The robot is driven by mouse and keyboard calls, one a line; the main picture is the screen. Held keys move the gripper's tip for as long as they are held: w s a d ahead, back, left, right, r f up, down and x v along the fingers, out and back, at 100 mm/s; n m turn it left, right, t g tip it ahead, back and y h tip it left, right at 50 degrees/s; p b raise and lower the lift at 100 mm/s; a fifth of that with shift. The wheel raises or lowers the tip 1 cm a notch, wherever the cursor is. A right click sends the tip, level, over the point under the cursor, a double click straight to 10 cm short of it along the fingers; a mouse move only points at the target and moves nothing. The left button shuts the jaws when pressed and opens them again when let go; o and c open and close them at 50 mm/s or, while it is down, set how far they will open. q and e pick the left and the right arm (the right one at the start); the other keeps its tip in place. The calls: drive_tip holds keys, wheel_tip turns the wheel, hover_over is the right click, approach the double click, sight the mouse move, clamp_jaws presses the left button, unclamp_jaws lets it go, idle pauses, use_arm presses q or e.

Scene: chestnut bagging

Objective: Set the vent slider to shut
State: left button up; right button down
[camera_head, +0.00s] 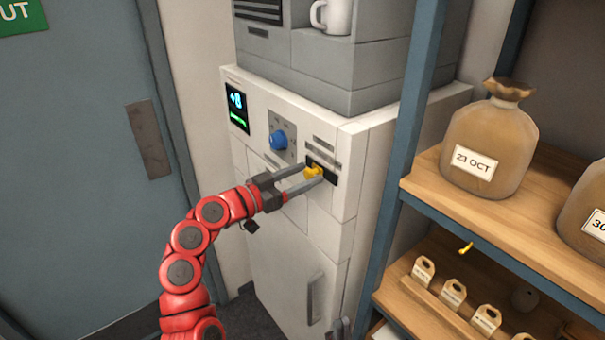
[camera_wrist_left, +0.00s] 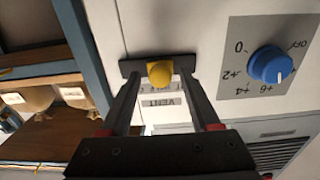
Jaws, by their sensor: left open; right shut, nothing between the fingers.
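The vent slider's yellow knob (camera_head: 312,171) sits on a dark slot (camera_head: 331,178) in the upper front of the white cabinet. My left gripper (camera_head: 311,175) is open, with its fingertips on either side of the knob. In the left wrist view the knob (camera_wrist_left: 160,73) shows between the two fingers (camera_wrist_left: 160,84), near the middle of the slot (camera_wrist_left: 128,68). Visible gaps separate it from the fingers. A VENT label (camera_wrist_left: 160,102) appears upside down beside the slot; its smaller lettering is unreadable.
A blue dial (camera_head: 278,140) and a lit display (camera_head: 237,108) are left of the slider. A blue-framed shelf (camera_head: 407,110) with a sack (camera_head: 490,145) and small tags stands close on the right. A white mug (camera_head: 331,16) is above. A door (camera_head: 80,150) is at left.

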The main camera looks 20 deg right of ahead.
use_arm(q)
clamp_jaws()
idle(1.4)
